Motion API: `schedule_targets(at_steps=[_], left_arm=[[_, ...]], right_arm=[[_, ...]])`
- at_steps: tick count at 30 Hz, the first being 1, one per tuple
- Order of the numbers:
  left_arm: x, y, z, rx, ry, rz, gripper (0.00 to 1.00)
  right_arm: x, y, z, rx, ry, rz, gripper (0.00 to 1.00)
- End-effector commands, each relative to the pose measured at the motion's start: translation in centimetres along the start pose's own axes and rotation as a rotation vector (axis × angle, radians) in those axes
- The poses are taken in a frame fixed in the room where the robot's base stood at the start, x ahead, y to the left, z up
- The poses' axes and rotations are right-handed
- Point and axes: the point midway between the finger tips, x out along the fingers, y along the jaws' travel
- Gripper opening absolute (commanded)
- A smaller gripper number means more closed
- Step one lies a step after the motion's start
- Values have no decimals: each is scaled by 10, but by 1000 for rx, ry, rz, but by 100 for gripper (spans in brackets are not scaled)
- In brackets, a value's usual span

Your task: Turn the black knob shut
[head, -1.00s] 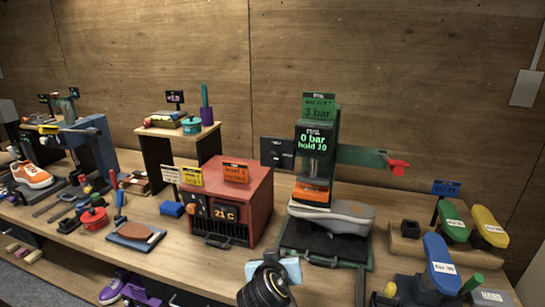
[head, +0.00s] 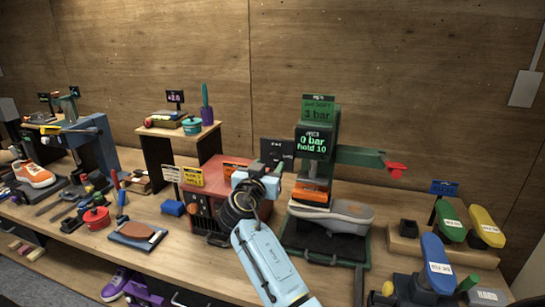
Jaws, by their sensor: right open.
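The green press (head: 332,132) stands right of centre with a grey shoe (head: 345,213) on its black base, under an orange pad. A black panel (head: 278,148) sticks out from the press's left side; the black knob on it is too small and dark to make out clearly. My right gripper (head: 262,168) is open, just below and in front of this panel. It hides the panel's lower part, and I cannot tell whether it touches the knob. The press's display (head: 312,143) reads 0 bar, hold 10. My left gripper is out of view.
The red box (head: 200,210) stands close to the left of the press, partly hidden by my right arm. A green bar with a red lever (head: 396,169) reaches right from the press. Blue, green and yellow shoe-shaped blocks (head: 488,228) stand farther right.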

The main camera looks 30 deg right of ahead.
Motion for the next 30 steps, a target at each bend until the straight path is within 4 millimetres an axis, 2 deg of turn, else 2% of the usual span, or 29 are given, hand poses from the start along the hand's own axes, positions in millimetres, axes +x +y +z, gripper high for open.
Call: schedule_targets(at_steps=[3, 9, 21, 30], left_arm=[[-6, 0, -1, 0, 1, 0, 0], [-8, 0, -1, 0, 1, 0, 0], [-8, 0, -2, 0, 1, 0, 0], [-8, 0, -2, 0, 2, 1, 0]], right_arm=[[22, 0, -2, -1, 0, 1, 50], [43, 0, 0, -1, -1, -1, 50], [48, 0, 1, 1, -1, -1, 49], [48, 0, 1, 0, -1, -1, 10]])
